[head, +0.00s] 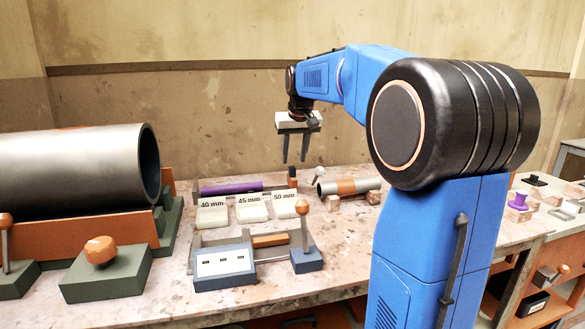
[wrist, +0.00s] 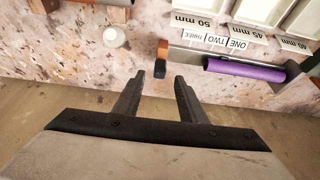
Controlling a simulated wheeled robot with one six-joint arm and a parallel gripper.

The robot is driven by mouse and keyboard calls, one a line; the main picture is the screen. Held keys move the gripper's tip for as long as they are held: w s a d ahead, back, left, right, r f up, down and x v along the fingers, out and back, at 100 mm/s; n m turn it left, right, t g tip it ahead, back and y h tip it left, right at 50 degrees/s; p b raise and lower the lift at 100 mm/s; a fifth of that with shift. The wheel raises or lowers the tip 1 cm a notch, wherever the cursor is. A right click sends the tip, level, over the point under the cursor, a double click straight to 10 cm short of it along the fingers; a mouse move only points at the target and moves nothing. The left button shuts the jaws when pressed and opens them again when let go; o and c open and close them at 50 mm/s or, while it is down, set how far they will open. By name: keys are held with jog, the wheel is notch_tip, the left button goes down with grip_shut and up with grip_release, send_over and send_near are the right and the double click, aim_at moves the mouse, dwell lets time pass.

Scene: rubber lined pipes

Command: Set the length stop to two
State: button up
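The length stop looks like a dark rail (wrist: 215,55) with small white labels (wrist: 214,39) reading ONE, TWO and THREE, upside down in the wrist view. A purple tube (wrist: 245,70) lies along it; it also shows in the head view (head: 230,188). A block with an orange and black top (wrist: 162,50) stands at the rail's end beyond THREE; its dark top shows in the head view (head: 292,172). My gripper (head: 294,162) is open and empty above the back of the table, its fingertips (wrist: 170,74) apart near this block. I see no contact.
White bins (head: 253,212) marked 40, 45 and 50 mm stand in front of the rail.

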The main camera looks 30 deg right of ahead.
aim_at(292, 167)
jog(key=shift+x, duration=2.7)
grip_shut()
